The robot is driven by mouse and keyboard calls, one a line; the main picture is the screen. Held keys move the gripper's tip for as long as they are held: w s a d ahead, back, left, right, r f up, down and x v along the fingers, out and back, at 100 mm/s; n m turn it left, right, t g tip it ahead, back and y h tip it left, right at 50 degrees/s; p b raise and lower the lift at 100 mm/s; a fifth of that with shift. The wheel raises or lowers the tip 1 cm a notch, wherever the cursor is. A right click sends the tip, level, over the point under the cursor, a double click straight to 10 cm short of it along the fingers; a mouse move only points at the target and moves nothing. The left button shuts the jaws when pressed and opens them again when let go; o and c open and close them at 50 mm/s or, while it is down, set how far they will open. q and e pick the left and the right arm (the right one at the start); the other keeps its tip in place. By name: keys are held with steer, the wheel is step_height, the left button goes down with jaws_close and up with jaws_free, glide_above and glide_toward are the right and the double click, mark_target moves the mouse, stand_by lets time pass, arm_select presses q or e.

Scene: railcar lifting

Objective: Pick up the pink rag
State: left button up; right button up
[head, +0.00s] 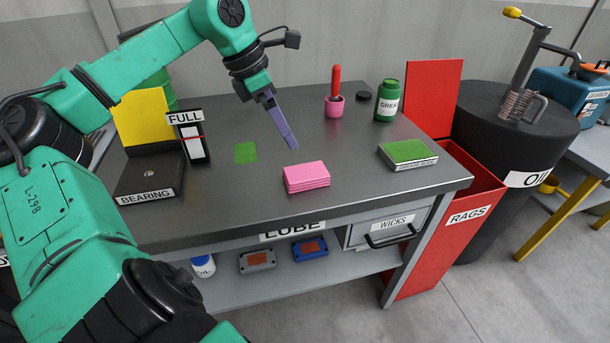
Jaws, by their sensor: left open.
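The pink rag (306,177) is a folded, flat block lying on the dark bench top (352,205) near its front edge. My left gripper (290,143) comes in from the upper left, its purple fingers pointing down just above and behind the rag's left part in the picture. It is open and holds nothing; the fingers overlap from this angle, so the gap between them is hard to see. It looks apart from the rag. My right gripper is not in view.
A green pad (408,152) lies right of the rag, and a pink pot with a red handle (334,100) and a green GREASE jar (387,101) stand behind. The FULL gauge (194,142) is at left. A red RAGS bin (450,225) adjoins the bench's right end.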

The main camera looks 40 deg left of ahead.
mark_target(308, 171)
arm_select(q)
steer(key=p+x, duration=0.1)
steer(key=x, duration=0.5)
steer(key=p+x, duration=0.1)
steer(key=x, duration=0.5)
steer(key=shift+s+d+f, duration=0.1)
steer(key=shift+d+f, duration=0.15)
steer(key=shift+f, duration=0.2)
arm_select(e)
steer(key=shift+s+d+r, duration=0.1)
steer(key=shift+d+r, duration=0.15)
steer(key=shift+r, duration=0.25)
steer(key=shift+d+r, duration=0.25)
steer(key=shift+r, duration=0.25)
arm_select(q)
steer(key=shift+f+b, duration=0.2)
steer(key=shift+b, duration=0.15)
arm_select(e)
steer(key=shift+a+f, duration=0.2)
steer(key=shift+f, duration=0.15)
arm_select(q)
steer(key=c, duration=1.2)
